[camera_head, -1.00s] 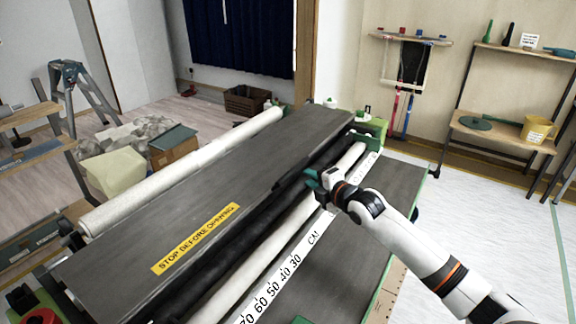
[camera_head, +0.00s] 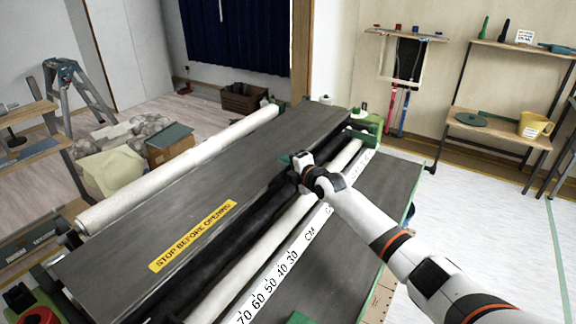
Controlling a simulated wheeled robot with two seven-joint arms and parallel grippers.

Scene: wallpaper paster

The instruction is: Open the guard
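The guard (camera_head: 225,172) is a long dark grey panel on top of the wallpaper paster, with a yellow "STOP BEFORE OPENING" label (camera_head: 193,236) near its left end. It lies down over the machine. My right gripper (camera_head: 290,163) is at the guard's front edge, right of its middle. The fingertips are small and dark against the panel, so I cannot tell whether they touch it or how wide they are apart. My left gripper is not in view.
White rollers (camera_head: 180,168) lie behind and in front of the guard. A white ruler strip (camera_head: 275,272) and a dark grey table (camera_head: 385,185) are at the front. A stepladder (camera_head: 75,95) and a cardboard box (camera_head: 168,145) stand on the floor behind at left.

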